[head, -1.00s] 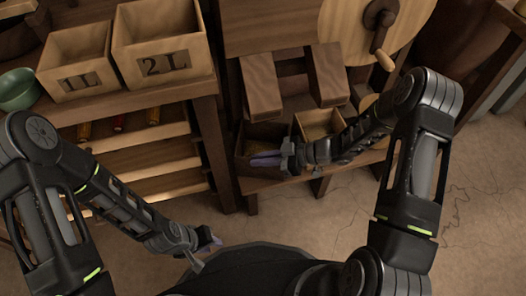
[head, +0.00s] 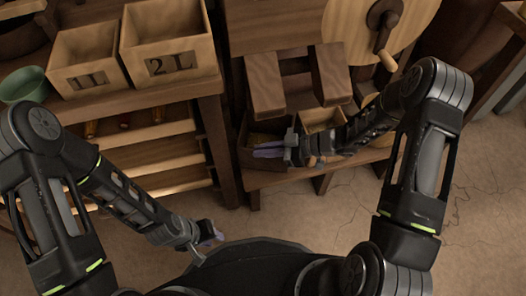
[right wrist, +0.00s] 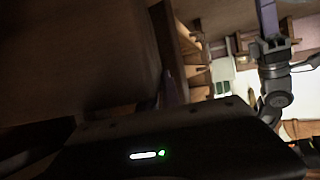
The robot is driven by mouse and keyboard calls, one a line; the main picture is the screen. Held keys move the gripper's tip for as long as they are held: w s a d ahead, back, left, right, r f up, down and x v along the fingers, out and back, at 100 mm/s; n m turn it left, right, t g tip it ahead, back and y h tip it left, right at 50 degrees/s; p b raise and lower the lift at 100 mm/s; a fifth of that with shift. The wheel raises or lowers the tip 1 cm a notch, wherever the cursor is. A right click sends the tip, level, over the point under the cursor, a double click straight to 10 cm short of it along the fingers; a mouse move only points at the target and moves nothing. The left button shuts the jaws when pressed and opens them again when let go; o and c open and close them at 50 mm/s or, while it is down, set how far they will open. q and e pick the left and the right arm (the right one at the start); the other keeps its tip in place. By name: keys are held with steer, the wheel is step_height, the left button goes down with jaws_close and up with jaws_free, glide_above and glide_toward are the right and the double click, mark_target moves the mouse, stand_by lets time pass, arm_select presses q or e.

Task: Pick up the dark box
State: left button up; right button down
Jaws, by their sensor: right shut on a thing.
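The dark box (head: 246,159) sits low at the left of the quern stand, beside a lighter box (head: 320,116). Something yellowish shows inside it. My right gripper (head: 268,151) reaches in from the right and is shut on the dark box, with its purple fingers across the box. The gripper hides part of the box, and I cannot tell whether the box is clear of the shelf. In the right wrist view, a purple finger (right wrist: 171,80) lies against a large dark brown surface. My left gripper (head: 210,236) hangs low, away from the boxes; its opening is unclear.
The quern stand's wooden blocks (head: 264,84) rise just behind the dark box. A crank wheel (head: 352,30) stands above right. Bins marked 1L (head: 88,62) and 2L (head: 165,45) and a green bowl (head: 24,85) stand on the left table. The floor in front is clear.

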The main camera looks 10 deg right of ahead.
steer(key=s+a+p, duration=0.1)
steer(key=s+p, duration=0.2)
steer(key=s, duration=1.5)
steer(key=shift+s, duration=0.1)
